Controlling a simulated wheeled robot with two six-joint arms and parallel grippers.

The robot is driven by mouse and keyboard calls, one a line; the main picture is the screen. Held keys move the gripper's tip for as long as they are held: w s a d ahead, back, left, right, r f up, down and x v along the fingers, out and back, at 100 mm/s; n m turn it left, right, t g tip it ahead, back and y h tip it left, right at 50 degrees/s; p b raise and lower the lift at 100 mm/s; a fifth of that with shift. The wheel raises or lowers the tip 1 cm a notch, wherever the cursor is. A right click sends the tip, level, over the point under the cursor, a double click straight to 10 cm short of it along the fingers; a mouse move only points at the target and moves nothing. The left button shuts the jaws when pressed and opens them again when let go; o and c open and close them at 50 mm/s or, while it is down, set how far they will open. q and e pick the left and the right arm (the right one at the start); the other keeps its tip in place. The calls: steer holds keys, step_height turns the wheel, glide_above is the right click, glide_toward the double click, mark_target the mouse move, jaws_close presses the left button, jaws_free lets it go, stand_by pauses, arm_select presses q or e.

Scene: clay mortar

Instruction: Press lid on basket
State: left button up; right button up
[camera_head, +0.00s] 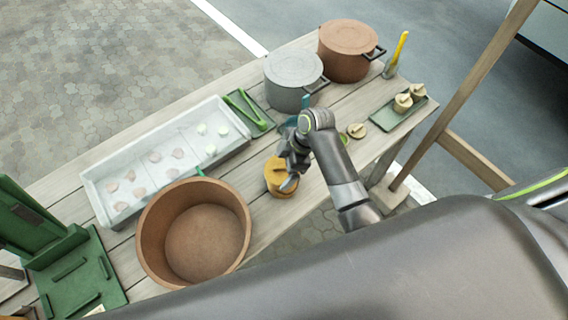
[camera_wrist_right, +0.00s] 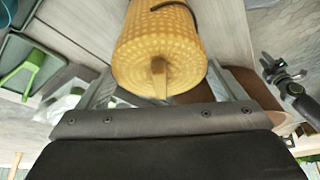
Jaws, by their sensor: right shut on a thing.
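The basket (camera_head: 281,191) is a small yellow-tan woven cylinder on the table's near side. In the right wrist view, its dimpled side and round end fill the top centre (camera_wrist_right: 160,45). The lid shows there as the round end with a flat tab-like knob (camera_wrist_right: 158,76). My right gripper (camera_head: 287,180) is above and beside the basket, shut on the lid, its fingers either side of it. The seam between lid and basket is not clear. My left gripper is outside the head view; a dark gripper, likely it, shows small in the right wrist view (camera_wrist_right: 283,72), its jaws unclear.
A brown tub (camera_head: 147,236) stands left of the basket. Behind are a white tray (camera_head: 92,187) of small pieces and a green tray (camera_head: 262,124). Two lidded pots, grey (camera_head: 293,80) and brown (camera_head: 347,50), stand farther back. A small round lid (camera_head: 356,131) lies right.

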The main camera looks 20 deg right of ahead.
steer(key=shift+p, duration=0.3)
stand_by(0.9)
steer(key=shift+p, duration=0.4)
steer(key=shift+f, duration=0.35)
stand_by(0.8)
steer(key=shift+f+p, duration=0.15)
steer(key=shift+p, duration=0.15)
stand_by(0.5)
steer(key=o, duration=0.7)
